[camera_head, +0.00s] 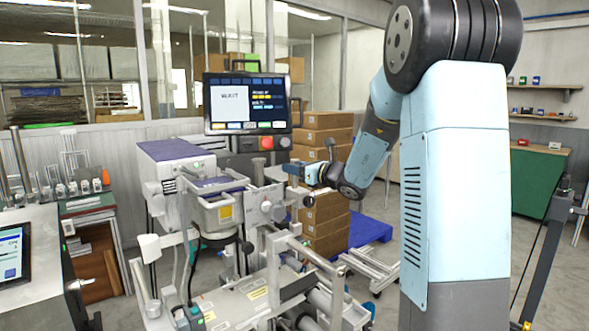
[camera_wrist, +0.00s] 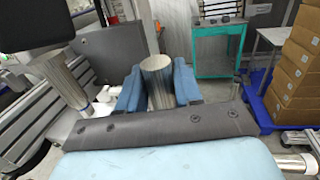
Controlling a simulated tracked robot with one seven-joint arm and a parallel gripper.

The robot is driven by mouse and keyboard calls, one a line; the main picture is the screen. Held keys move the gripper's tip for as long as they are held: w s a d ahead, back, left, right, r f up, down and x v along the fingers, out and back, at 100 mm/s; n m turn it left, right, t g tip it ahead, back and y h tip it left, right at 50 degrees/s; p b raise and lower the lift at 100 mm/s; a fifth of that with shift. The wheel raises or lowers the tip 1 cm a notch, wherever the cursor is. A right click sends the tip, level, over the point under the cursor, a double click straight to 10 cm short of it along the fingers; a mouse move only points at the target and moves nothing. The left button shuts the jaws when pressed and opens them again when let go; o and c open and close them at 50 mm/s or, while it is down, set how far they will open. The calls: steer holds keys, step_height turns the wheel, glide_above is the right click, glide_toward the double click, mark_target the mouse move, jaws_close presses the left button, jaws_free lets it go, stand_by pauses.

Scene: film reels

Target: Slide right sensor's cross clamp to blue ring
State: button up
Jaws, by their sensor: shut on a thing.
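My gripper (camera_wrist: 158,88) has its two blue fingers on either side of an upright silver cylinder (camera_wrist: 157,72) in the wrist view. The fingers are shut on it. I cannot tell whether this cylinder is part of the right sensor's cross clamp. In the head view my gripper (camera_head: 301,171) reaches in from the right and is at the right side of the machine (camera_head: 265,208), beside its pale plate and knob. The sensor, the clamp and the blue ring are too small or hidden to single out.
A monitor panel (camera_head: 247,104) stands above the machine. Stacked cardboard boxes (camera_head: 325,140) stand behind my gripper on a blue pallet (camera_head: 371,229). Rails and rods (camera_head: 310,255) stick out at the machine's lower right.

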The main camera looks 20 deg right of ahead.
jaws_close()
steer(key=shift+w+d, duration=0.25)
steer(key=shift+d, duration=0.3)
steer(key=shift+w+d, duration=0.2)
steer(key=shift+d, duration=0.35)
steer(key=o, duration=0.8)
jaws_free()
steer(key=shift+s, duration=0.1)
steer(key=v, duration=1.3)
steer(key=shift+s+d+f, duration=0.1)
steer(key=shift+s+d, duration=0.1)
steer(key=shift+s, duration=0.05)
